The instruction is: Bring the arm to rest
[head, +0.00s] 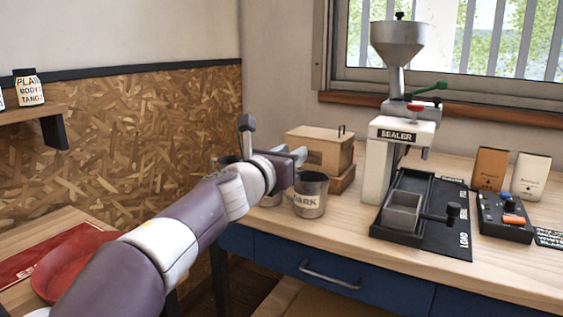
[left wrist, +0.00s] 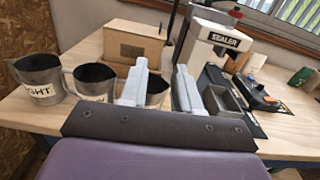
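My left arm reaches in from the left in the head view. Its gripper (head: 297,157) is over the left part of the bench, above and to the left of a metal cup marked DARK (head: 311,196). In the left wrist view the gripper's two pale fingers (left wrist: 160,88) stand apart with nothing held between them. A cup (left wrist: 156,94) shows partly behind them. My right gripper is in neither view.
A cup ending in "GHT" (left wrist: 40,82) and another cup (left wrist: 92,82) stand left of the fingers. A wooden box (head: 318,150), a sealer (head: 388,165), a black tray (head: 425,220) and a control box (head: 503,218) stand on the bench.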

